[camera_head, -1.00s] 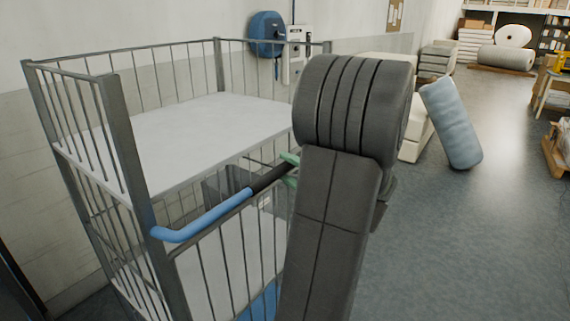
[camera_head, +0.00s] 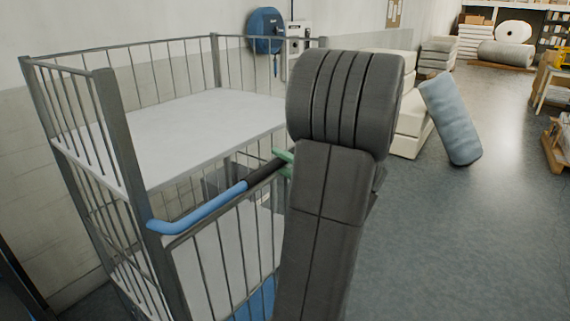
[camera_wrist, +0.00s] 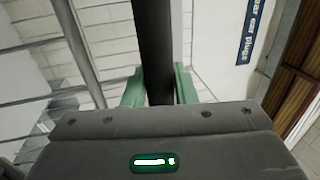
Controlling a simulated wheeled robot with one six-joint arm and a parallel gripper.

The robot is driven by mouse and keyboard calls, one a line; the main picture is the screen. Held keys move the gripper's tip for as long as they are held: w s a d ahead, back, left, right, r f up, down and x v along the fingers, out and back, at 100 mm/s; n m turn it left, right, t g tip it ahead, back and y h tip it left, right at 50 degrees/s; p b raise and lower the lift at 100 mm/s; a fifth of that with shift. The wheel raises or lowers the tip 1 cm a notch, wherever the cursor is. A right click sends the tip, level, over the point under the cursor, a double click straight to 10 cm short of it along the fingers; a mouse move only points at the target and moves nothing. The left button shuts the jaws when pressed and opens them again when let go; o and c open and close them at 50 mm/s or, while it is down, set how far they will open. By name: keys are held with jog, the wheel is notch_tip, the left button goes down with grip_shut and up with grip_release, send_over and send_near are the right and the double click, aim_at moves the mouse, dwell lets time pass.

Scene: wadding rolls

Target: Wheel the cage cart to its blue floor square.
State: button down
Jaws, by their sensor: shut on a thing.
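The cage cart (camera_head: 108,120) is a grey wire-sided frame with pale shelves, filling the left of the head view. Its push handle (camera_head: 205,207) is a blue bar with a black grip section. My gripper (camera_head: 284,162) has green fingers and is shut on the black section. The wrist view shows the black bar (camera_wrist: 153,45) running between the two green fingers of my gripper (camera_wrist: 158,88). My arm hides the cart's right side. A blue patch (camera_head: 256,303) shows low behind the cart's bars; I cannot tell whether it is the floor square.
A wall (camera_head: 165,20) with a blue hose reel (camera_head: 266,31) runs behind the cart. A blue-grey roll (camera_head: 450,118) leans at the right, beside pale stacked blocks (camera_head: 410,125). A pallet (camera_head: 557,150) stands at the right edge. The grey floor (camera_head: 465,245) in the right foreground is open.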

jog(key=f+b+x, duration=0.2)
jog(key=b+x, duration=0.2)
jog(key=x, duration=0.9)
jog(key=shift+w+a+f, duration=0.15)
jog(key=shift+f, duration=0.15)
jog(key=c, duration=1.2)
grip_release()
jog(key=b+v, duration=0.3)
jog(key=v, duration=1.1)
jog(key=shift+a, duration=0.1)
